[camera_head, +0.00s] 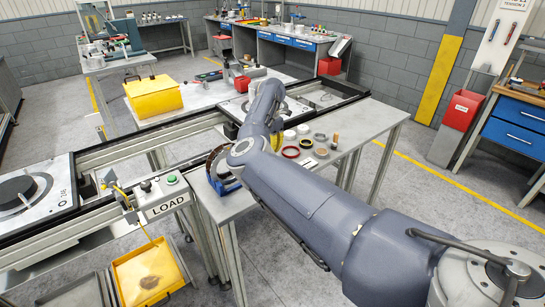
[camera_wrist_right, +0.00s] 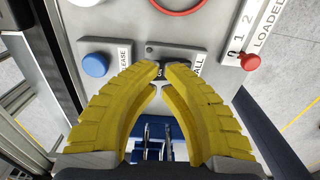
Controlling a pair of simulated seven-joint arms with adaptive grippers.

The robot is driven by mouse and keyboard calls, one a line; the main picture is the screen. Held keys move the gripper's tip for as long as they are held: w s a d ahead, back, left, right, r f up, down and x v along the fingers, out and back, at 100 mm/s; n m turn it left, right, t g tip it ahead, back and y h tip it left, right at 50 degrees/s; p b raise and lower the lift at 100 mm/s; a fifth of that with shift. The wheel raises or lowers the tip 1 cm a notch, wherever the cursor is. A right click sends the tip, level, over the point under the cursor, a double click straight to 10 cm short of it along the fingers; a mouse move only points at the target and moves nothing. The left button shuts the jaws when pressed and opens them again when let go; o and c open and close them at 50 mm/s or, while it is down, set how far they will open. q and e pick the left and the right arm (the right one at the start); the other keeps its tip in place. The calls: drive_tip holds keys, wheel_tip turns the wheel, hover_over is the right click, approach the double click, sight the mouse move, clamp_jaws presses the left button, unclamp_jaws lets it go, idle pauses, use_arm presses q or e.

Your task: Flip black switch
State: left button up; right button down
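In the right wrist view, the two yellow fingers of my right gripper (camera_wrist_right: 161,70) point at a grey control panel (camera_wrist_right: 133,52). Their tips are close together, with a narrow gap. A small black part (camera_wrist_right: 161,72), which may be the black switch, shows in that gap, largely hidden by the fingertips. I cannot tell whether the fingers touch it. My left gripper is not in view.
A blue button (camera_wrist_right: 95,65) marked RELEASE is left of the fingers, and a red knob (camera_wrist_right: 250,62) beside a LOADED scale is right. The front table (camera_head: 232,205) holds rings and small parts. A yellow box (camera_head: 153,97) stands behind the conveyor. A LOAD panel (camera_head: 166,206) is at left.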

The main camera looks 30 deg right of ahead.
drive_tip(key=shift+f, duration=0.9)
idle(0.6)
drive_tip(key=shift+r, duration=3.5)
